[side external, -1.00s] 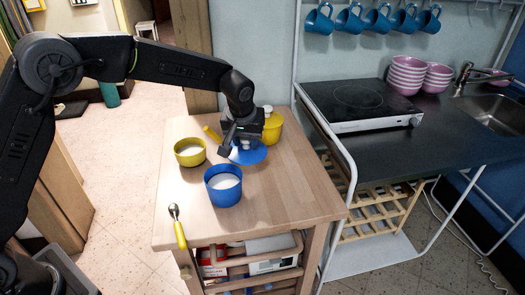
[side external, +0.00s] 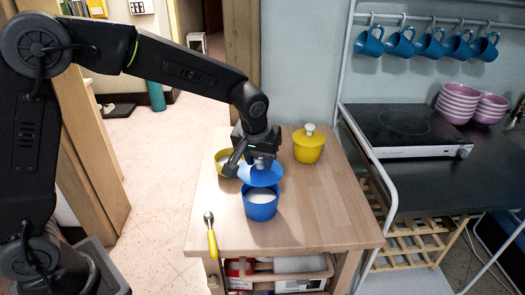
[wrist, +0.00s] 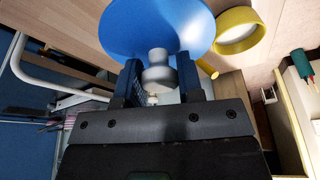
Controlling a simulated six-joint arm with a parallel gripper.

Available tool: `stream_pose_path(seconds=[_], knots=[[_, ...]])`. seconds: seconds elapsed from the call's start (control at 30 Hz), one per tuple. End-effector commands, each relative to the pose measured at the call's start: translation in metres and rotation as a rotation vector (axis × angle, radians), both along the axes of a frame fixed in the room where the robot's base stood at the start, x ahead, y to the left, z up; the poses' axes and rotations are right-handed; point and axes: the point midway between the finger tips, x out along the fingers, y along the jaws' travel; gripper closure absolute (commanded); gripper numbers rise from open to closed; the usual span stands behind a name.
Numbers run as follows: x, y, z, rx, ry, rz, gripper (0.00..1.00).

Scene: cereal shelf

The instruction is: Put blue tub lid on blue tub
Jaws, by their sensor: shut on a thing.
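The blue tub (side external: 260,208) stands upright and open on the wooden table, with white contents showing. My gripper (side external: 259,163) is shut on the pale knob of the blue tub lid (side external: 264,178) and holds it above the tub's far side. The lid looks slightly tilted. The tub's near opening shows below it, so the lid is not seated on the rim. In the wrist view, the lid (wrist: 150,25) fills the top, with its knob (wrist: 157,75) between my fingers. The blue tub is hidden there.
An open yellow tub (side external: 222,158) stands just behind my gripper on the left. A lidded yellow tub (side external: 308,150) stands at the back right. A yellow-handled spoon (side external: 212,242) lies at the front left. The table's right side (side external: 325,205) is clear.

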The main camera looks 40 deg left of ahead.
Motion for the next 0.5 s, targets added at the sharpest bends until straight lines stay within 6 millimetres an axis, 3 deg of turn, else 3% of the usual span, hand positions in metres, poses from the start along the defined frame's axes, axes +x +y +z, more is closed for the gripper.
stream_pose_path(seconds=[0.5], knots=[[0.001,0.000,-0.040,0.000,-0.001,0.000,0.88]])
